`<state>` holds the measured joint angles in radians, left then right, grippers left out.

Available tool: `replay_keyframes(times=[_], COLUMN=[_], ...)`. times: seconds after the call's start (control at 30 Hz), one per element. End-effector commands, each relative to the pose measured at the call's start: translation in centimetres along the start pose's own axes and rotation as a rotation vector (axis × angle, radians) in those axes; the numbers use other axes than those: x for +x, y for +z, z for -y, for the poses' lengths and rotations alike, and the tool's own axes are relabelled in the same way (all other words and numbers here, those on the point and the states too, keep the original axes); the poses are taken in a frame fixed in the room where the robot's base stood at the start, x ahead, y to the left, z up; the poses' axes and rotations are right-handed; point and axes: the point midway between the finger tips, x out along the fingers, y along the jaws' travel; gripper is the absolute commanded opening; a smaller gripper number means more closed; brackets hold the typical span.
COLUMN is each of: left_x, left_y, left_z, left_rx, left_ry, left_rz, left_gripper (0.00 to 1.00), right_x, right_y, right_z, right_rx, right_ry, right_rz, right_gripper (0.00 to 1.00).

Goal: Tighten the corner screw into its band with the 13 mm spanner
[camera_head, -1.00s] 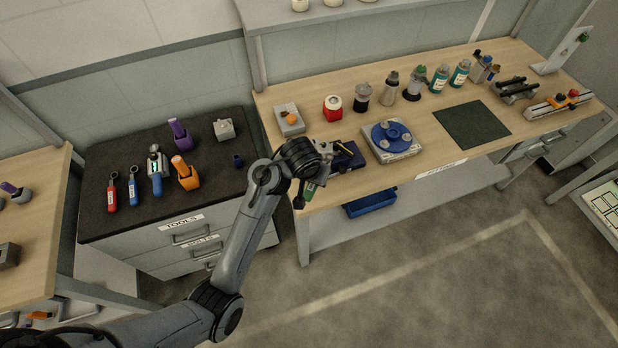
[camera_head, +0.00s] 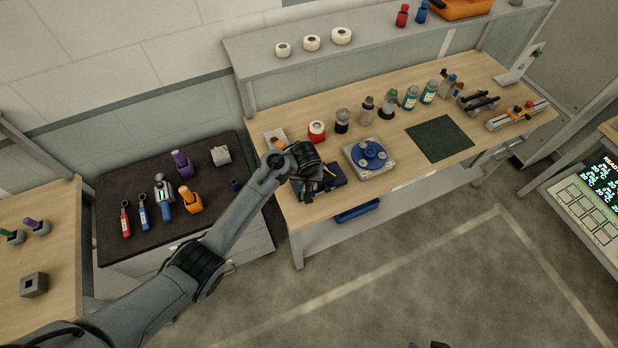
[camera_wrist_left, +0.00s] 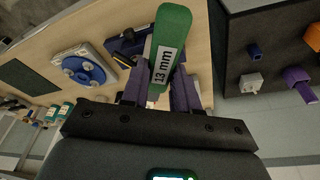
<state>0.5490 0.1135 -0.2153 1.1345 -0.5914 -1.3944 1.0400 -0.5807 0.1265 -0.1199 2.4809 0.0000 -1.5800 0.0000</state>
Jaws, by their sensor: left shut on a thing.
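My left gripper (camera_wrist_left: 158,90) is shut on the green handle of the 13 mm spanner (camera_wrist_left: 172,45), with its label facing the wrist camera. The spanner's jaw end is hidden. In the head view my left gripper (camera_head: 310,184) is over the front left of the wooden bench, beside a dark blue case, and largely hidden by its own wrist. A blue round fixture with several grey knobs (camera_head: 370,152) sits on a light square plate to its right; it also shows in the wrist view (camera_wrist_left: 84,70). I cannot tell which part is the corner screw.
The dark blue case (camera_head: 330,176) lies open near the bench's front edge. A red jar (camera_head: 317,131) and several bottles stand behind. A green mat (camera_head: 440,138) lies to the right. The black-topped tool cabinet (camera_head: 130,190) holds other spanners and holders.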

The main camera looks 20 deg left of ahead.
Motion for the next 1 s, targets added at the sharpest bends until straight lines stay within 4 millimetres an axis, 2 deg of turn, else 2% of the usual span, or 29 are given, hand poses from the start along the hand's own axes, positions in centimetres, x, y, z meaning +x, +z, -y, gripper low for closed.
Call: replay_keyframes(times=[0.37,0.57,0.7,1.0], left_x=[-0.1,-0.4,1.3,3.2], left_y=[-0.1,0.0,0.5,0.9], left_z=[0.0,0.0,0.0,0.0], left_rx=[-0.001,-0.001,-0.002,-0.002], left_ry=[-0.001,-0.001,0.000,0.000], left_rz=[-0.001,0.001,0.001,0.000], left_gripper=[0.00,0.00,0.00,0.00], right_x=[-0.1,-1.1,0.0,1.3], right_y=[0.0,-0.4,-0.1,0.4], right_z=[0.2,0.2,0.2,0.2], right_rx=[0.008,0.010,0.009,0.005], right_ry=[-0.006,-0.008,-0.008,-0.005], right_rz=[0.001,0.001,-0.003,0.002], right_gripper=[0.43,0.43,0.43,0.43])
